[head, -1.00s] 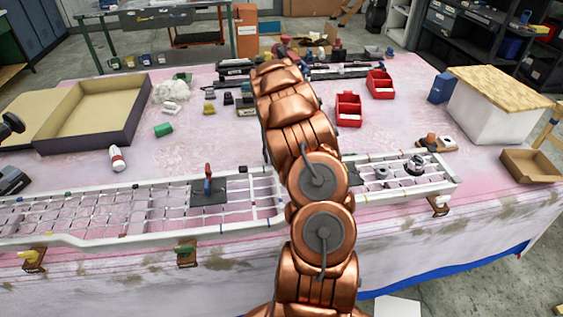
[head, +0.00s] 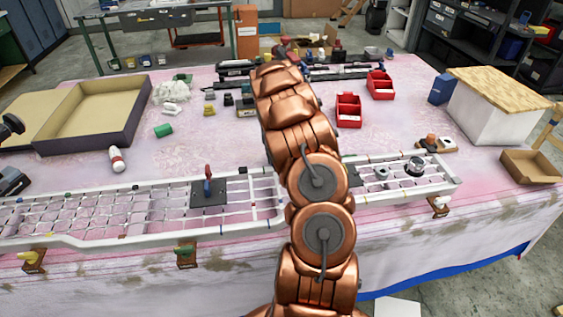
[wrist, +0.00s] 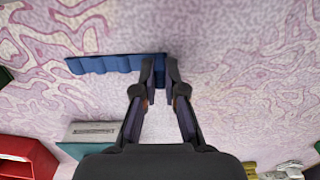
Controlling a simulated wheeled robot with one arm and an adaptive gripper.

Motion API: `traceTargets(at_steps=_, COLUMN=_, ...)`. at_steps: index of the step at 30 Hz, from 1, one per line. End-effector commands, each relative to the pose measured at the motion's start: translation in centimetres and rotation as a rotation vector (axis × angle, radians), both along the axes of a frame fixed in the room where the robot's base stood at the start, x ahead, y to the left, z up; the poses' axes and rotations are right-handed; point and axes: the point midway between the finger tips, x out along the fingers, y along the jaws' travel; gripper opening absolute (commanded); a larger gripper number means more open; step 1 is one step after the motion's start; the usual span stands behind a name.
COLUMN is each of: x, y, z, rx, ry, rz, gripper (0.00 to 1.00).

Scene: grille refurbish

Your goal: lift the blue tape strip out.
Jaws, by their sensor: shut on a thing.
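The blue strip (wrist: 112,63), ribbed along its lower side, shows in the wrist view and reaches to the left from my fingertips. My gripper (wrist: 160,70) is shut on its right end. The patterned pink and white table cloth lies behind the strip; the gap between them is hard to judge. In the head view my own arm hides the gripper and the strip.
In the wrist view a red bin (wrist: 22,158) and a pale block (wrist: 92,131) are at lower left. The head view shows the long white grille (head: 120,215) along the front edge, red bins (head: 348,112), an open box (head: 95,110) and a white box (head: 495,105).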

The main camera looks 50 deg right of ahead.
Motion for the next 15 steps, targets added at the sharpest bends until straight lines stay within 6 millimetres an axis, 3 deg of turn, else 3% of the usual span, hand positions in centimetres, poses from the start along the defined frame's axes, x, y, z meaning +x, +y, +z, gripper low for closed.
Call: traceTargets(at_steps=15, x=0.04, y=0.01, z=0.70, rx=0.000, ry=0.000, rz=0.000, gripper=0.00)
